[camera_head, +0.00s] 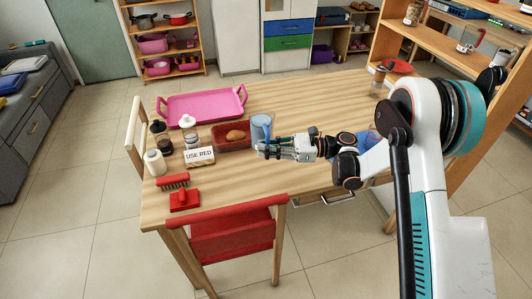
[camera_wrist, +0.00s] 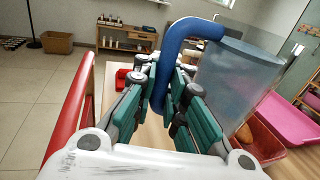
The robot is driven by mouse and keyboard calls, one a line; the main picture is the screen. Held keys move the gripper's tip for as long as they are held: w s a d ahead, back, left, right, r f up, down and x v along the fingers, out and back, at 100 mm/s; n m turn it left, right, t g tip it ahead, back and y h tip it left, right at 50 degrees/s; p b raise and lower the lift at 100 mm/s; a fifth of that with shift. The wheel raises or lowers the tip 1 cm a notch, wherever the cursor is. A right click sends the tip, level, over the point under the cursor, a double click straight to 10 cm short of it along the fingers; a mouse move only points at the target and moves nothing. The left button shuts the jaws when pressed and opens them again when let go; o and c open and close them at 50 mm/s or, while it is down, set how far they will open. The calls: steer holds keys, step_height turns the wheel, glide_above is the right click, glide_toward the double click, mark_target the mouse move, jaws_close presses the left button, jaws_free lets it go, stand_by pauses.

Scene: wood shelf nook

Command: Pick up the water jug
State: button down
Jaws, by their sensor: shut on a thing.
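The water jug (camera_head: 261,127) is a translucent light blue vessel at the middle of the wooden table, right beside the red tray. In the wrist view the jug (camera_wrist: 235,85) fills the right of centre, roughly upright, with its thick blue handle (camera_wrist: 180,38) curving down toward me. My gripper (camera_head: 262,150) reaches in from the right, at the near side of the jug. Its teal finger pads (camera_wrist: 163,108) are on both sides of the handle's lower part and closed on it. The fingers partly hide the jug's lower end, so I cannot tell whether it touches the table.
The red tray (camera_head: 222,145) holds a brown item close left of the jug. A pink tray (camera_head: 170,108) lies behind. A "USE RED" sign (camera_head: 200,157), several jars and red brushes (camera_head: 184,200) stand left. A red-backed chair (camera_head: 232,240) is at the near edge.

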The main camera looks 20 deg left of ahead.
mark_target(266, 132)
steer(key=shift+r+p, duration=0.95)
steer(key=shift+r, duration=2.5)
steer(key=shift+r, duration=0.1)
